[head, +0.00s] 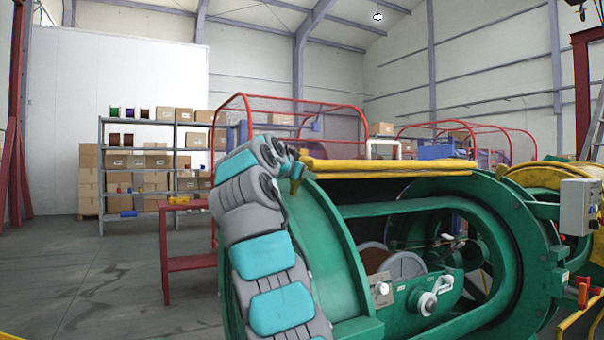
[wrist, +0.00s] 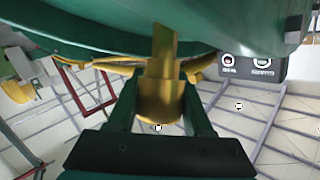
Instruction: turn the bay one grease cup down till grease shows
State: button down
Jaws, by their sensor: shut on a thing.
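In the wrist view a brass grease cup (wrist: 160,108) hangs between the two dark fingers of my gripper (wrist: 163,88). The fingers are shut on its sides. A narrower brass stem (wrist: 164,45) runs from the cup up to a green curved machine part (wrist: 85,42). I can make out no grease on the cup or stem. In the head view my grey and turquoise arm reaches up over the green machine frame (head: 340,240). Its end is by the left end of the yellow bar, where the cup and fingers cannot be told clearly.
A dark plate with two round fittings (wrist: 252,66) is right of the cup in the wrist view. The head view shows a yellow bar (head: 390,166), spools (head: 405,266) inside the frame, a red table (head: 185,262) and shelving (head: 150,165). The left floor is clear.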

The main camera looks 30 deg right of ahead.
jog(key=shift+c, duration=1.5)
grip_release()
jog(key=shift+s+a, duration=0.1)
jog(key=b+v, duration=0.2)
jog(key=v, duration=0.5)
jog(key=shift+s+a, duration=0.15)
